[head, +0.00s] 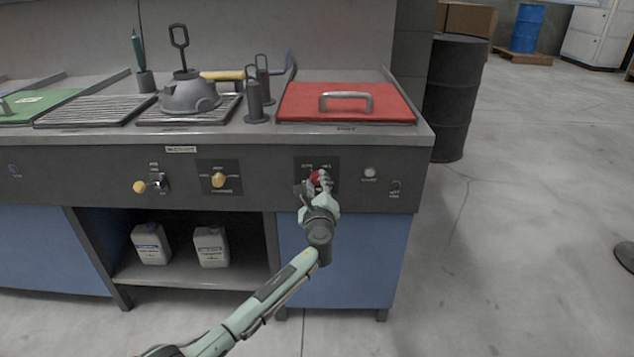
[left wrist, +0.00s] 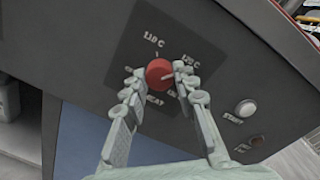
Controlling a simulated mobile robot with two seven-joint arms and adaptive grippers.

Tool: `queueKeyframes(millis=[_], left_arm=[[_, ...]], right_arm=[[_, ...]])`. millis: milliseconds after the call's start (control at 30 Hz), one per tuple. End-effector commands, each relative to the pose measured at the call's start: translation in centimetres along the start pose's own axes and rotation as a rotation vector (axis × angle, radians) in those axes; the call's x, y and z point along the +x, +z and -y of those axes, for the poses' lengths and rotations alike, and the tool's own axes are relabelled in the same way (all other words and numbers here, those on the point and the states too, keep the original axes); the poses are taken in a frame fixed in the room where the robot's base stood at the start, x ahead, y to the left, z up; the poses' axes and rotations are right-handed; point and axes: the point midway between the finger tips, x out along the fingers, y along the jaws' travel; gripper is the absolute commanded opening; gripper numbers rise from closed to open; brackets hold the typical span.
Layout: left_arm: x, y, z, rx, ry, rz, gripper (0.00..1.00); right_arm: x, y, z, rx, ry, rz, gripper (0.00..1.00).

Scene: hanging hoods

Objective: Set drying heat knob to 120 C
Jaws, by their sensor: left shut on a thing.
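The red drying heat knob (head: 316,177) is on a dark plate on the front panel, below the red lid. In the left wrist view the knob (left wrist: 157,74) has printed labels around it. The upper-left one reads like 110 C or 120 C; the upper-right one also ends in C, and the lower ones are partly hidden or blurred. A small pale mark on the knob's right side seems to point right, but its exact setting is unclear. My left gripper (head: 321,184) is shut on the knob, with one fingertip on each side in the wrist view (left wrist: 160,73). My right gripper is out of view.
A yellow knob (head: 219,180) is to the left. The red lid (head: 345,101) lies on the counter above. Two jugs stand on the shelf below. The floor at right is open.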

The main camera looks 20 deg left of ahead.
Motion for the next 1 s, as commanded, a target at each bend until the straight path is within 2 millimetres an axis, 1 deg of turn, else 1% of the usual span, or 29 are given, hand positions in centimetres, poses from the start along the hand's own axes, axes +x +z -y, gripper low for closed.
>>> queueKeyframes(millis=[300, 667, 700, 833, 867, 1000], left_arm=[[0.0, -0.03, -0.03, 0.057, 0.0, 0.003, 0.0], [-0.01, -0.04, -0.03, 0.058, -0.001, 0.003, 0.0], [-0.01, -0.05, -0.03, 0.058, -0.001, 0.002, 0.32], [-0.01, -0.04, -0.02, 0.058, -0.001, 0.002, 0.48], [-0.01, -0.04, -0.02, 0.058, -0.001, 0.002, 0.49], [-0.01, -0.04, -0.01, 0.058, -0.001, 0.003, 0.49]], right_arm=[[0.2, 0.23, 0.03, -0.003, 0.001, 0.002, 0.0], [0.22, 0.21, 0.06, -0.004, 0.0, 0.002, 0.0], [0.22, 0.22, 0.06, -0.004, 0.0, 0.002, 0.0], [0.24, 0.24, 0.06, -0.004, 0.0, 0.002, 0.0], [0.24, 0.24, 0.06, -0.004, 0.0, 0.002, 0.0], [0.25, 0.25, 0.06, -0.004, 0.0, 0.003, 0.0]])
